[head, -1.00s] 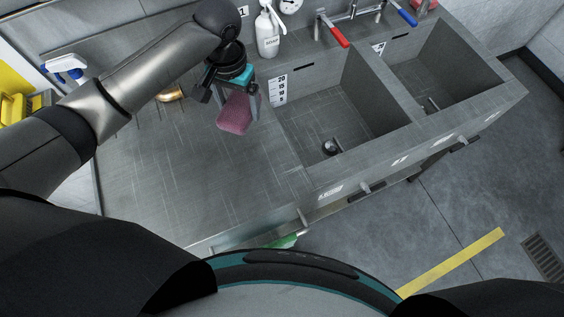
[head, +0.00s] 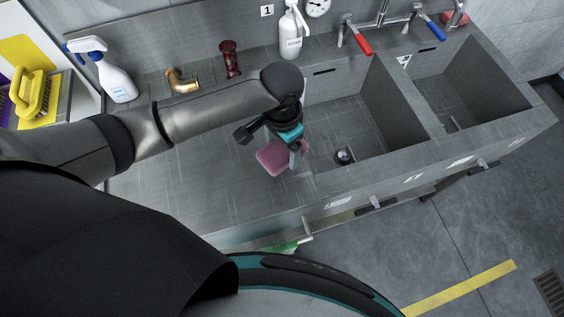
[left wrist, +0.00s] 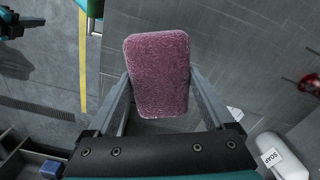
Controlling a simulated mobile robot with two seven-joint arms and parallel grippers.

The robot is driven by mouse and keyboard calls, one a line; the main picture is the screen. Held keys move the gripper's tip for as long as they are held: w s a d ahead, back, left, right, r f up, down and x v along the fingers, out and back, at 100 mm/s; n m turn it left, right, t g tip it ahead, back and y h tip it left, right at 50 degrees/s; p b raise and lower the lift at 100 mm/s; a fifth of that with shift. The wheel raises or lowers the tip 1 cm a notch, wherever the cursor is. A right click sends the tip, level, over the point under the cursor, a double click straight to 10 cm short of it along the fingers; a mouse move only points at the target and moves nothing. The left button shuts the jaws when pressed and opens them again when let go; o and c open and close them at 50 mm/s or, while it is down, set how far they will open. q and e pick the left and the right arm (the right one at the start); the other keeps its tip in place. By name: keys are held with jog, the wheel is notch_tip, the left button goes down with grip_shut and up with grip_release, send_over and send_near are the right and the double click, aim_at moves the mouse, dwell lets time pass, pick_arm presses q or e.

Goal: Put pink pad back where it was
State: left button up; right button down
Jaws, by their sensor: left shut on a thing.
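The pink pad (head: 272,157) is a soft, rounded block. My left gripper (head: 290,150) is shut on it, and the pad hangs below the jaws. In the head view it is over the grey worktop (head: 215,185), just left of the left basin. In the left wrist view the pad (left wrist: 158,74) sits between the two fingers, with its broad textured face toward the camera. Its height over the worktop is hard to tell. A dark part with teal at the top left of the left wrist view looks like my right gripper (left wrist: 18,24); its jaws cannot be made out.
The left basin (head: 345,120) and right basin (head: 465,90) lie to the right. A yellow brush (head: 33,93) is far left. The front worktop is clear.

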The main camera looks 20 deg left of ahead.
aim_at(282, 149)
pick_arm(q)
notch_tip(282, 149, down, 8)
jog(key=shift+r+b, duration=0.2)
jog(key=shift+b, duration=0.35)
jog(key=o, duration=1.1)
jog(key=shift+f, duration=0.15)
jog(key=shift+c, duration=0.2)
notch_tip(282, 149, up, 12)
jog(key=shift+r+p, duration=0.2)
jog(key=shift+p, duration=0.75)
